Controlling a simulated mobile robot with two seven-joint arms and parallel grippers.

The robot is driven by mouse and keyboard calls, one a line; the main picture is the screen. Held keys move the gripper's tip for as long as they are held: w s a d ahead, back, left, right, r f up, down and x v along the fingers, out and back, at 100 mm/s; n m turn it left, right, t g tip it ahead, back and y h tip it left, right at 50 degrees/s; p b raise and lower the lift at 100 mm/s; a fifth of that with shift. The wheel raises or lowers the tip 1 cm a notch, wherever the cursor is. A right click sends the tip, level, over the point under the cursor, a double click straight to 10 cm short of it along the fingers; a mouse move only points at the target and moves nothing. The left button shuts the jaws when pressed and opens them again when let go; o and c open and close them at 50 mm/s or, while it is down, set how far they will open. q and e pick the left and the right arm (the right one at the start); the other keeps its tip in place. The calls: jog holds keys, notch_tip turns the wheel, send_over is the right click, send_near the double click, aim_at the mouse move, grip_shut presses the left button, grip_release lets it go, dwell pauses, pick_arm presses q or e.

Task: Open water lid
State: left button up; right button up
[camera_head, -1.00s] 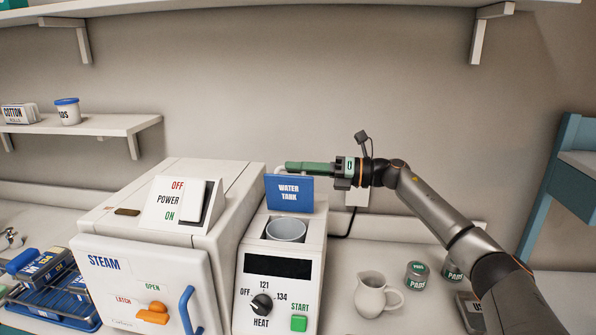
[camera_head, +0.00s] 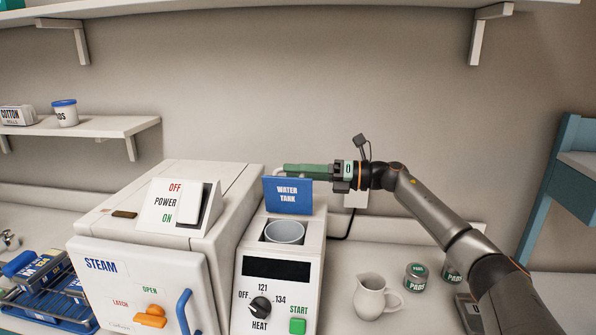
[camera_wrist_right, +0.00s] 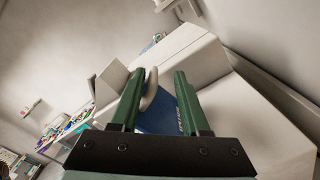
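The blue water tank lid (camera_head: 288,196) stands raised, close to upright, behind the round tank opening (camera_head: 284,232), which is uncovered. My right gripper (camera_head: 290,171) is at the lid's top edge, partly behind it, with its green fingers pointing left. In the right wrist view, the fingers of the right gripper (camera_wrist_right: 158,88) are spread apart. The blue lid (camera_wrist_right: 160,115) shows between and beyond them, and a pale curved piece (camera_wrist_right: 149,90) lies beside the left finger. Whether a finger touches the lid is unclear. My left gripper is not in view.
The steam sterilizer (camera_head: 130,265) stands left of the tank unit, with a power switch box (camera_head: 172,205) on top. A white jug (camera_head: 372,297) and pads tins (camera_head: 416,277) stand to the right. The wall (camera_head: 230,110) is close behind the arm.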

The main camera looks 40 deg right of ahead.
jog(key=b+v, duration=0.5)
jog(key=v, duration=0.7)
jog(key=shift+s, duration=0.2)
jog(key=shift+d, duration=0.15)
